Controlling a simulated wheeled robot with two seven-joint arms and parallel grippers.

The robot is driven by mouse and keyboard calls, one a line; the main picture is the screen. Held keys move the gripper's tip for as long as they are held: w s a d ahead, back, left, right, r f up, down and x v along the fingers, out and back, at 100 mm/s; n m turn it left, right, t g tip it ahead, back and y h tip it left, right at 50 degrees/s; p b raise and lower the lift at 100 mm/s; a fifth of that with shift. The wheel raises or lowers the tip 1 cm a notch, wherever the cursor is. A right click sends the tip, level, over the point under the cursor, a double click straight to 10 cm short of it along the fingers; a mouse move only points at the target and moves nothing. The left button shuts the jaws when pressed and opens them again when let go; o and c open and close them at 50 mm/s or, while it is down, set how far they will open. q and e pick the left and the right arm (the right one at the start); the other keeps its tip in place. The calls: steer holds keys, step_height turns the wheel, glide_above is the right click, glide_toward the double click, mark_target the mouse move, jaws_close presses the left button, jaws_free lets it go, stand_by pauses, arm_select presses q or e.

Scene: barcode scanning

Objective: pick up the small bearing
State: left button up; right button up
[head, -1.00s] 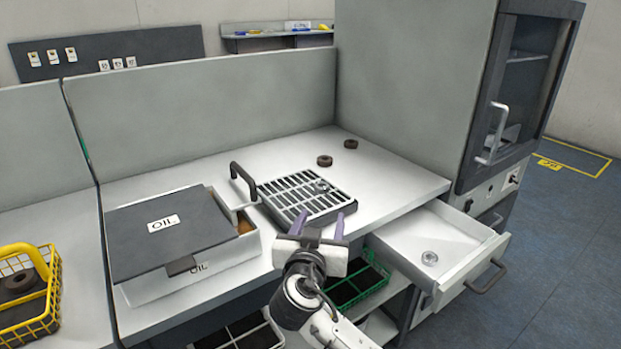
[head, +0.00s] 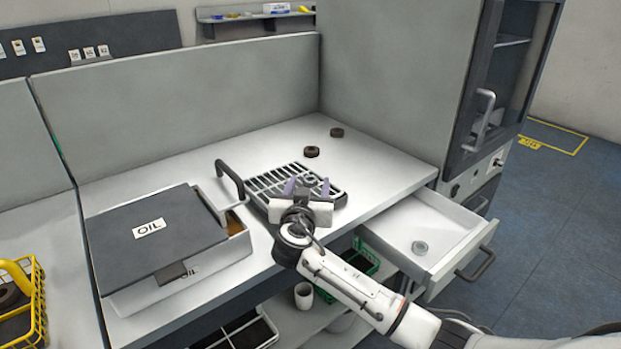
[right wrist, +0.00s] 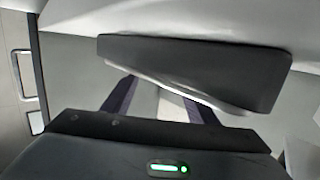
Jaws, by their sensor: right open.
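A small grey metal bearing (head: 309,180) sits on the slatted rack (head: 262,187) on the worktop. Another small grey ring-shaped bearing (head: 421,247) lies in the open drawer (head: 400,213) at the right. My right gripper (head: 307,187) is open, with its purple fingers at the rack's front part, close to the bearing there. I cannot tell whether they touch it. In the right wrist view the fingers (right wrist: 158,103) are apart, with a dark slab (right wrist: 200,70) in front of them; no bearing shows clearly there. My left gripper is not in view.
Two dark brown rings (head: 312,152) (head: 337,132) lie behind the rack. A lidded oil box (head: 150,240) and a dark upright handle (head: 230,178) stand left of it. A tall cabinet (head: 400,80) borders the right. A yellow basket (head: 38,300) is at far left.

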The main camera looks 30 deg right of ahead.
steer(key=shift+w+d+f, duration=0.15)
steer(key=shift+w+d, duration=0.15)
steer(key=shift+w, duration=0.1)
steer(key=c, duration=1.2)
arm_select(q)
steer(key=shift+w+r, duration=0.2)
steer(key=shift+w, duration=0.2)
arm_select(e)
steer(key=shift+r, duration=0.35)
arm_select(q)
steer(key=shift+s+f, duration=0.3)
arm_select(e)
step_height(320, 180, up, 9)
steer(key=shift+s+r, duration=0.1)
steer(key=shift+r, duration=0.05)
